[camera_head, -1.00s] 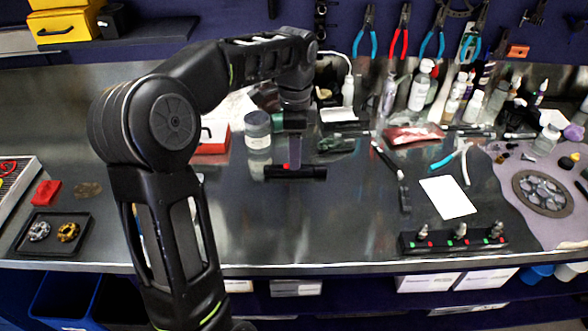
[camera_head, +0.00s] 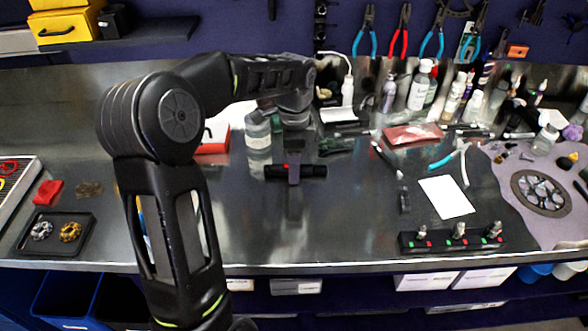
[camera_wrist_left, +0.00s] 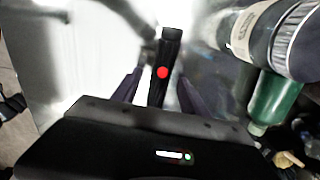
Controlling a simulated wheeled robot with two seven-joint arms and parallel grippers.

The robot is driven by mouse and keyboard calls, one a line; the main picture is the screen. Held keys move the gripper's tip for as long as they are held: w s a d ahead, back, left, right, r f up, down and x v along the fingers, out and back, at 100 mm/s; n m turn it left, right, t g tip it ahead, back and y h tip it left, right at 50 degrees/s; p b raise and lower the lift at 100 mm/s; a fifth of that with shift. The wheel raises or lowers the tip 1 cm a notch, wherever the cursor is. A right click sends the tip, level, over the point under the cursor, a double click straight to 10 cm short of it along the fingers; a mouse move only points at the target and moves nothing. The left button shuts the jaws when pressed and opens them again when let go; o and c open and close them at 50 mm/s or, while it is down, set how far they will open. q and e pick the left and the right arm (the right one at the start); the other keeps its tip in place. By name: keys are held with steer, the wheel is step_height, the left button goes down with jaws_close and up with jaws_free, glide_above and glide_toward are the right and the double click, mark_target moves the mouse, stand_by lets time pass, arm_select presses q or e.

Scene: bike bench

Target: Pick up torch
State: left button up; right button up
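The torch (camera_head: 312,170) is a black cylinder with a red button, lying crosswise on the metal bench in the head view. It also shows in the left wrist view (camera_wrist_left: 171,45), its red button facing the camera. My left gripper (camera_head: 294,176) points down over the torch's middle, in front of it in the head view. In the left wrist view the two fingers (camera_wrist_left: 158,90) are apart, one on each side of the torch, with a visible gap on the left. Whether the fingertips reach the bench is not clear. My right gripper is in no view.
A jar (camera_head: 257,133) and a red-and-white box (camera_head: 214,138) stand behind and left of the torch. Green items (camera_head: 338,145) lie to its right. A white card (camera_head: 446,197) and a black tray (camera_head: 52,234) lie farther off. The bench in front is clear.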

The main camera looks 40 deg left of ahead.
arm_select(q)
jaws_close()
stand_by(0.3)
steer(key=shift+r, duration=0.1)
stand_by(0.4)
step_height(320, 180, up, 10)
steer(key=shift+p, duration=0.4)
stand_by(0.5)
